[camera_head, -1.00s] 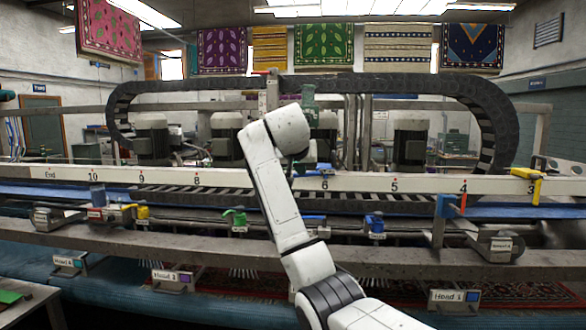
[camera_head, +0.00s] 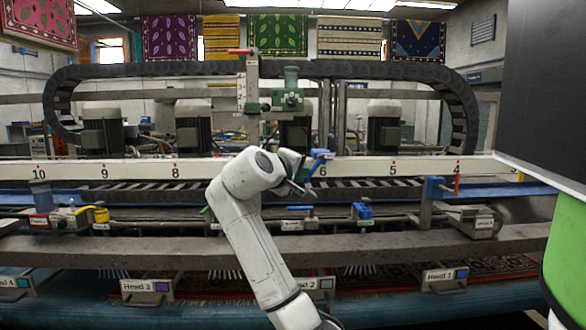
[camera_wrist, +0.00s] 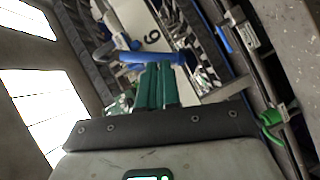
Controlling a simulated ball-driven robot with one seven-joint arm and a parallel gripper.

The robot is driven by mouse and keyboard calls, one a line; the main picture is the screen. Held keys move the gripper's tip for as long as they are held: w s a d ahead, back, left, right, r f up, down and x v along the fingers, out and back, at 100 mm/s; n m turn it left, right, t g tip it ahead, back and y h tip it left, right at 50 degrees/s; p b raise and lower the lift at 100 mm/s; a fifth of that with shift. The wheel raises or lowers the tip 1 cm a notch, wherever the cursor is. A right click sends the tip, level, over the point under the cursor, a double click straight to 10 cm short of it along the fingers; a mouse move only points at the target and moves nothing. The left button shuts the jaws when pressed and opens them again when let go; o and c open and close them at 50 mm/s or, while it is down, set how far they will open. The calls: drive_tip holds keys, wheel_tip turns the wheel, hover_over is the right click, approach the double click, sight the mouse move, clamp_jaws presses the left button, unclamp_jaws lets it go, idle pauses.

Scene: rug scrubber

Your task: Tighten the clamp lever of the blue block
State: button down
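My gripper (camera_head: 302,190) is at the numbered white rail, just left of the 6 mark. In the wrist view its two green fingers (camera_wrist: 157,86) lie close side by side, with no object visible between them. A blue lever (camera_wrist: 158,57) crosses right at the fingertips; contact is likely, but I cannot be sure. In the head view this blue lever (camera_head: 320,153) shows just above the rail at 6, partly behind my gripper. Another blue block (camera_head: 435,188) with an upright red-orange lever (camera_head: 457,184) sits on the rail near 4. The lever's tightness cannot be told.
A blue clamp (camera_head: 361,210) sits on the lower bar, and a yellow one (camera_head: 100,214) at left. A green-handled part (camera_wrist: 270,120) shows in the wrist view. A large dark panel (camera_head: 550,90) fills the upper right. A metal beam (camera_head: 400,248) runs across the front.

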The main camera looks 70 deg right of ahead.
drive_tip(key=shift+s+d+f+n+g+h, duration=0.15)
drive_tip(key=shift+s+d+f+n+h, duration=0.1)
drive_tip(key=shift+s+f+n+h, duration=0.5)
drive_tip(key=shift+s+d+f+n+g+h, duration=0.15)
drive_tip(key=shift+s+d+f+n+h, duration=0.2)
drive_tip(key=shift+n, duration=0.7)
drive_tip(key=shift+a, duration=0.15)
drive_tip(key=shift+w, duration=0.15)
